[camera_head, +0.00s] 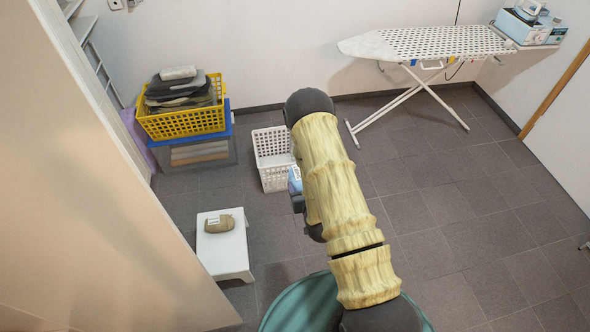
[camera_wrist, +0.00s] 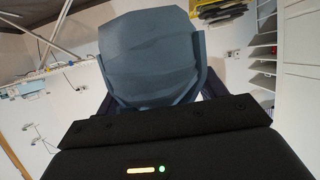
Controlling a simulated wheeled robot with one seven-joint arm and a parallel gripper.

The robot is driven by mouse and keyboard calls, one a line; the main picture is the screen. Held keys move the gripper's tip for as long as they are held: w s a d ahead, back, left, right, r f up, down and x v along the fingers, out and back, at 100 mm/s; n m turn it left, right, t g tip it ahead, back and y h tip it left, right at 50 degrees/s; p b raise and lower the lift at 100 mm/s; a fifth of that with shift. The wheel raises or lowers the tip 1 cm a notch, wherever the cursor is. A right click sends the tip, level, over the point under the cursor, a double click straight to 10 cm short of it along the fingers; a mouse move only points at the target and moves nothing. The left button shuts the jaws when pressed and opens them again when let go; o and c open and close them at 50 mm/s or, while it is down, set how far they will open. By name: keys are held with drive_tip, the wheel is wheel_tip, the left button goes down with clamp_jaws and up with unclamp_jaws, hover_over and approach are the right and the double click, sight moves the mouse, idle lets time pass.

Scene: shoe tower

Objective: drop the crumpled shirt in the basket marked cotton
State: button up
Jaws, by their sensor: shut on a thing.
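My gripper (camera_wrist: 157,88) is shut on a blue-grey crumpled lump (camera_wrist: 150,52), which looks like the shirt, in the wrist view. The lump fills the space between the two fingers. In the head view my arm hides most of my gripper; a small light-blue patch (camera_head: 295,180) shows at the arm's left side, in front of the white basket. The white basket (camera_head: 268,175) stands on the floor, partly behind my arm. A yellow basket (camera_head: 182,124) stands at the left back. I can read no cotton mark on either basket.
The yellow basket holds dark folded cloths and rests on a blue-topped bin (camera_head: 215,153). A white stool (camera_head: 226,253) bears a brown labelled lump (camera_head: 219,223). An ironing board (camera_head: 425,42) stands at the back. The floor at right is clear.

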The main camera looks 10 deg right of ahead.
drive_tip(key=s+f, duration=0.5)
drive_tip(key=f, duration=0.3)
drive_tip(key=shift+f, duration=0.3)
